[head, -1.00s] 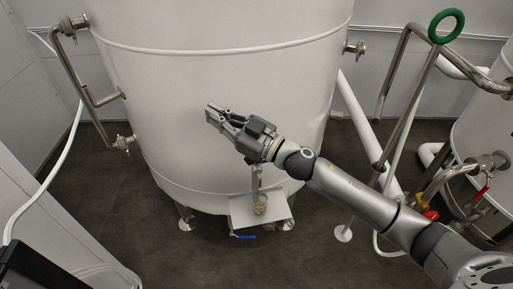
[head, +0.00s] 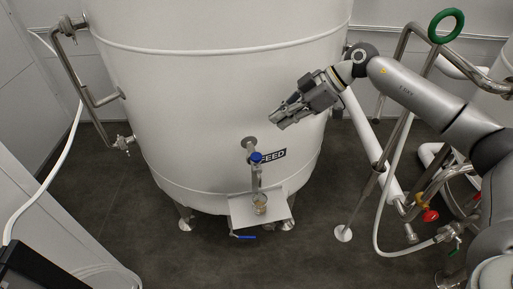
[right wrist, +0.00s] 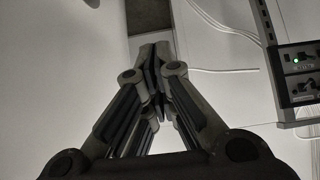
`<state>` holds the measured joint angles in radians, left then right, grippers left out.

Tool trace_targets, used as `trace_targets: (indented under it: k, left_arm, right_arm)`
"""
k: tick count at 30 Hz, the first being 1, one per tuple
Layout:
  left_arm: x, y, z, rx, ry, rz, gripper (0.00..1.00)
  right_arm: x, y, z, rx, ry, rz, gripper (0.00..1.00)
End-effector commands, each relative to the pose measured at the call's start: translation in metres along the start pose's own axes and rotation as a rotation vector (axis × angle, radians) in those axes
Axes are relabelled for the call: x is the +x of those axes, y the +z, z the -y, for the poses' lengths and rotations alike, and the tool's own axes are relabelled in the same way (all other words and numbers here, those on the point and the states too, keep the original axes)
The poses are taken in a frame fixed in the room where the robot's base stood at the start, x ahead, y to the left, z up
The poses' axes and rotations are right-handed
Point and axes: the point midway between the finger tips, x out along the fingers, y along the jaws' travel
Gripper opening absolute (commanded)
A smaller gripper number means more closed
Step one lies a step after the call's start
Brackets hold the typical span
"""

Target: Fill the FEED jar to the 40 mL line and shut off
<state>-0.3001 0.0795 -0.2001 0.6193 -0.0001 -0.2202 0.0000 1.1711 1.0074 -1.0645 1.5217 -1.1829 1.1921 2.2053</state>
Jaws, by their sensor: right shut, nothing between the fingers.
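The white FEED tank (head: 215,75) carries a dark FEED label (head: 272,156). A sampling tap with a blue knob (head: 255,158) sticks out beside the label. Its spout (head: 257,180) points down over a small jar (head: 261,207), which stands on a pale shelf (head: 240,207). The jar looks brownish, but its level and marks are too small to read. My right gripper (head: 279,119) is shut and empty, above and right of the knob and apart from it. It also shows shut in the right wrist view (right wrist: 154,55). My left gripper is out of view.
A blue lever (head: 243,237) sits below the shelf. Steel pipes and a green ring handle (head: 446,26) stand at the right, near a red handle (head: 430,215). A control box with a green light (right wrist: 297,62) shows in the right wrist view.

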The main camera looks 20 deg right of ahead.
Motion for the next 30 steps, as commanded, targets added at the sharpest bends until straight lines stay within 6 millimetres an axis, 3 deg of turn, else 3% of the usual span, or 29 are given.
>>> trace_targets:
  k: [11, 16, 20, 30]
  left_arm:
    - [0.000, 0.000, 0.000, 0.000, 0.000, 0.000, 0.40]
    - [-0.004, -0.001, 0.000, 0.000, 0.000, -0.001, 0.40]
    - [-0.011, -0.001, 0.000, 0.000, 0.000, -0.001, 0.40]
    - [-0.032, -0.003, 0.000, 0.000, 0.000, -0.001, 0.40]
  right_arm:
    - [-0.004, 0.004, -0.001, 0.013, 0.000, 0.019, 0.00]
    - [0.004, 0.003, -0.001, 0.012, -0.002, 0.018, 0.00]
    - [0.023, 0.002, 0.000, 0.013, -0.005, 0.018, 0.00]
    - [0.095, 0.003, 0.000, 0.012, -0.004, 0.018, 0.00]
